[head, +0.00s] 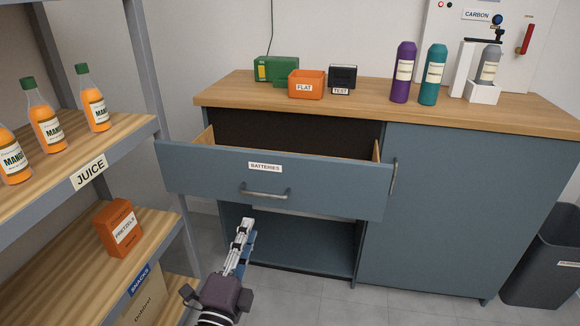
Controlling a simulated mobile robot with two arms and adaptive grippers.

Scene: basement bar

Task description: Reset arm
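My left gripper (247,230) reaches up from the bottom of the head view, in front of the cabinet and below the drawer handle (264,193). It appears apart from the handle. Its fingers are seen nearly edge-on, so I cannot tell whether they are open or shut. No held object shows. The drawer (325,182) labelled BATTERIES is pulled out from the blue-grey cabinet (460,210); its floor is hidden behind its front. My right gripper is out of view.
A shelf unit (143,130) with orange juice bottles (95,105) and a pretzel box (117,228) stands close on the left. The wooden counter (360,103) holds a FLAT bin (306,84), a tester (343,78) and several bottles. A dark bin (540,260) stands right.

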